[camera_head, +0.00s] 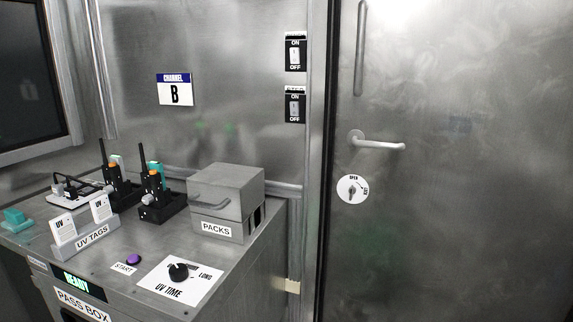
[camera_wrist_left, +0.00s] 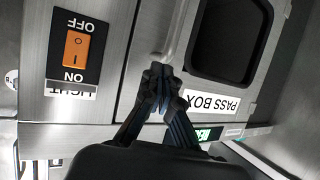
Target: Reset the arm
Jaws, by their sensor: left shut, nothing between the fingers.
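My left gripper (camera_wrist_left: 160,85) shows in the left wrist view, its dark fingertips together with nothing between them. It is in front of the metal cabinet, between an orange light switch (camera_wrist_left: 77,50) at the left and the dark pass box window (camera_wrist_left: 230,38) at the right. I cannot tell whether the fingertips touch the cabinet. Neither arm nor gripper shows in the head view. My right gripper is in no view.
The metal counter (camera_head: 135,252) holds two radios in chargers, a UV tags holder (camera_head: 88,238), a packs box (camera_head: 226,190), a purple start button (camera_head: 133,259) and a UV time dial (camera_head: 178,272). A metal door (camera_head: 450,230) with a lever handle (camera_head: 378,144) stands at the right.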

